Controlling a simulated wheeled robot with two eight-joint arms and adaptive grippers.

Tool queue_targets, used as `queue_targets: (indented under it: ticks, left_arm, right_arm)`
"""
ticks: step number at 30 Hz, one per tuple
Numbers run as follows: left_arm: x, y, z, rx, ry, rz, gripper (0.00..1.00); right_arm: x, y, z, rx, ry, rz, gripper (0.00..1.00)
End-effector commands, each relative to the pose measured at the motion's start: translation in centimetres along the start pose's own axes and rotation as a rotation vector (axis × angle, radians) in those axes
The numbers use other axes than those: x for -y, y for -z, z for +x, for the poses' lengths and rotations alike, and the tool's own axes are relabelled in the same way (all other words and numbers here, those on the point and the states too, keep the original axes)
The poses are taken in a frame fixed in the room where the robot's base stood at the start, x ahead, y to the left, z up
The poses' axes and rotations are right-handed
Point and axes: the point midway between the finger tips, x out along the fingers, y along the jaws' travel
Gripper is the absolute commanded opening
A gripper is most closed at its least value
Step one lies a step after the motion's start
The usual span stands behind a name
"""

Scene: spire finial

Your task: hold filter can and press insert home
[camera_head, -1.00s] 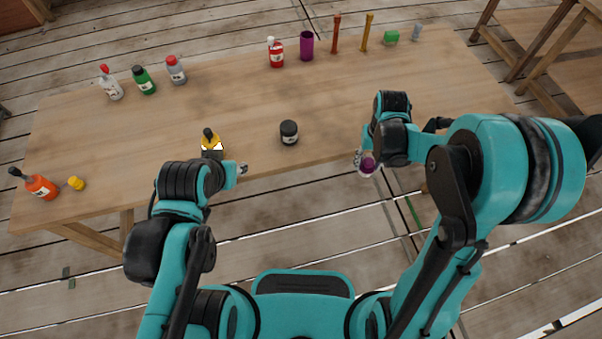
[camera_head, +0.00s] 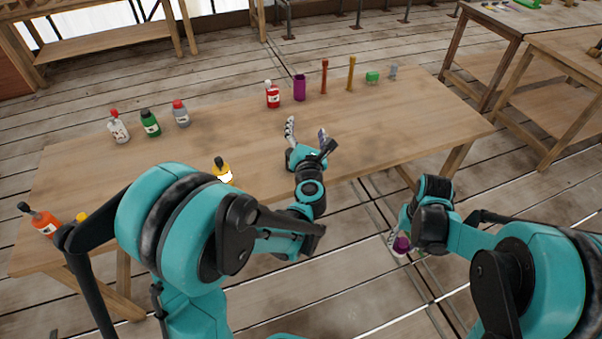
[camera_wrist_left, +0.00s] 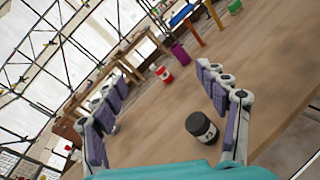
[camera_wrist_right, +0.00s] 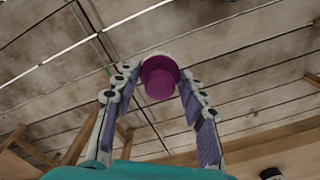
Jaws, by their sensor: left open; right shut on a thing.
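My left gripper (camera_head: 307,130) is open and empty above the middle of the table, its fingers spread. The left arm hides this jar in the head view. My right gripper (camera_head: 396,240) is off the table's front edge, shut on a small magenta cup-like piece (camera_wrist_right: 160,78), held between its fingertips over the floor. A purple cylinder (camera_head: 300,88) stands upright at the table's back. I cannot tell which piece is the filter can.
On the table (camera_head: 400,120) stand a red bottle (camera_head: 273,95), an orange rod (camera_head: 324,76), a yellow rod (camera_head: 351,74) and a green block (camera_head: 372,77). A yellow bottle (camera_head: 222,171) stands near the left arm. The table's right half is mostly clear.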

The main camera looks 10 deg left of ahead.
Motion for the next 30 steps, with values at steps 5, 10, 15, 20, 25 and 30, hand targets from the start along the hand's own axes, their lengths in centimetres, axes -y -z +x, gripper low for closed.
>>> queue_targets:
  ticks: [5,10,15,20,25,30]
  left_arm:
    - [3.6,9.3,0.4,-0.236,-0.081,-0.357,0.73]
    - [5.4,13.6,-0.3,-0.352,-0.122,-0.499,0.73]
    - [5.8,14.9,0.4,-0.379,-0.133,-0.529,0.73]
    - [5.7,15.9,2.8,-0.378,-0.134,-0.529,0.73]
    - [5.6,17.3,6.0,-0.377,-0.133,-0.527,0.73]
    - [5.5,18.3,8.7,-0.376,-0.132,-0.526,0.73]
  right_arm:
    - [0.0,0.0,0.7,0.0,0.0,0.0,0.21]
    - [0.0,0.0,0.9,0.0,0.0,0.0,0.21]
    - [0.0,0.0,1.2,0.0,0.0,0.0,0.21]
    - [0.0,0.0,1.9,0.0,0.0,0.0,0.21]
    - [0.0,0.0,2.8,0.0,0.0,0.0,0.21]
    - [0.0,0.0,3.5,0.0,0.0,0.0,0.21]
